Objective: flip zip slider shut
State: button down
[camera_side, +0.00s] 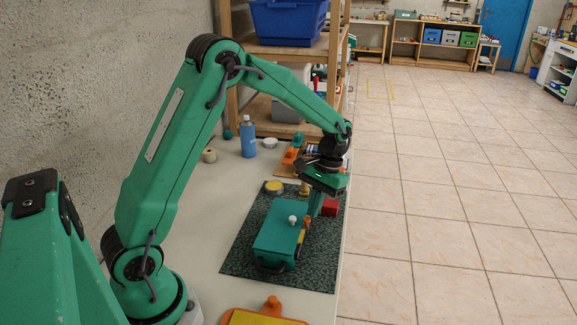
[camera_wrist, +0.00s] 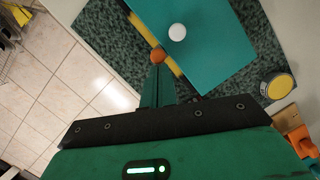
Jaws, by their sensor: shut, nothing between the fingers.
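The teal box (camera_side: 277,235) with a white knob (camera_side: 292,219) on top lies on a dark green speckled mat (camera_side: 244,245). A yellow strip (camera_side: 301,241) runs along its right side. In the wrist view the box (camera_wrist: 205,40) and white knob (camera_wrist: 177,32) show at the top, with the yellow strip (camera_wrist: 143,29) along the box edge. An orange-brown ball (camera_wrist: 158,54), perhaps the slider's knob, sits at that strip. My gripper (camera_wrist: 157,70) is shut and empty, its tips pointing at the ball; I cannot tell whether they touch. In the side view my gripper (camera_side: 315,208) is beside the box's far right corner.
A red block (camera_side: 329,207) stands right of my gripper near the table edge. A yellow-topped round item (camera_side: 274,187) sits at the mat's far side. A blue bottle (camera_side: 248,136) and shelving stand behind. An orange-and-yellow item (camera_side: 264,316) lies at the front.

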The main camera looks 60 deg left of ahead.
jog(key=shift+s+d, duration=1.55)
jog(key=shift+s, duration=0.15)
jog(key=shift+w, duration=0.15)
jog(key=w+a+r, duration=0.2)
jog(key=w+r, duration=0.4)
jog(key=r, duration=0.4)
jog(key=shift+w+r, duration=0.15)
